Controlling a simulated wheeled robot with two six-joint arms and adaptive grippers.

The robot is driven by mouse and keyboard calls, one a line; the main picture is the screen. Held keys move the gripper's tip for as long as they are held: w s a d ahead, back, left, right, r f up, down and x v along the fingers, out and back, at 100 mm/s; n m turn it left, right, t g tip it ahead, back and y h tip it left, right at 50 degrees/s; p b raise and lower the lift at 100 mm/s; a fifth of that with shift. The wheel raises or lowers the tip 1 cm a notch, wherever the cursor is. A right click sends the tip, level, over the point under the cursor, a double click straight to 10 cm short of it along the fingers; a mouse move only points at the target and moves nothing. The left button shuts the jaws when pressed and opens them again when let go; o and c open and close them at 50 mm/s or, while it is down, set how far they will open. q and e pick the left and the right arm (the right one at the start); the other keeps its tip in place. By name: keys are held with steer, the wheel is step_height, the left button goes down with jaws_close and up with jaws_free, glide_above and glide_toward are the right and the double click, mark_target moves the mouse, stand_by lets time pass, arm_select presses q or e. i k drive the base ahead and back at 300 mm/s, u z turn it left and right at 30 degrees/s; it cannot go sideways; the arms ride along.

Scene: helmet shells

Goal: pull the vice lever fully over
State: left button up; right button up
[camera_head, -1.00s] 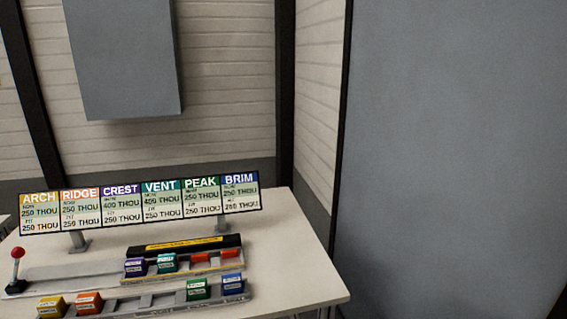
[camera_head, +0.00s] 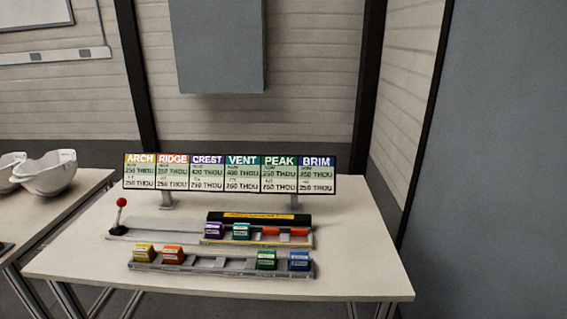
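The vice lever (camera_head: 121,214), a thin rod with a red ball knob on a black base, stands nearly upright at the left end of the grey vice rail (camera_head: 165,226). The black vice bar with a yellow stripe (camera_head: 258,218) lies at the right part of that rail. A purple block (camera_head: 212,230), a teal block (camera_head: 241,231) and red pieces (camera_head: 285,231) sit along its front. Neither of my grippers is in view.
A front rack (camera_head: 215,264) holds yellow, orange, green and blue blocks. A label board (camera_head: 230,173) stands behind. White helmet shells (camera_head: 45,174) sit on another table at left. The white table (camera_head: 360,270) is clear at right.

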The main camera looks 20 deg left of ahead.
mark_target(122, 202)
steer(key=u, duration=1.6)
steer(key=i, duration=1.1)
steer(key=z, duration=0.25)
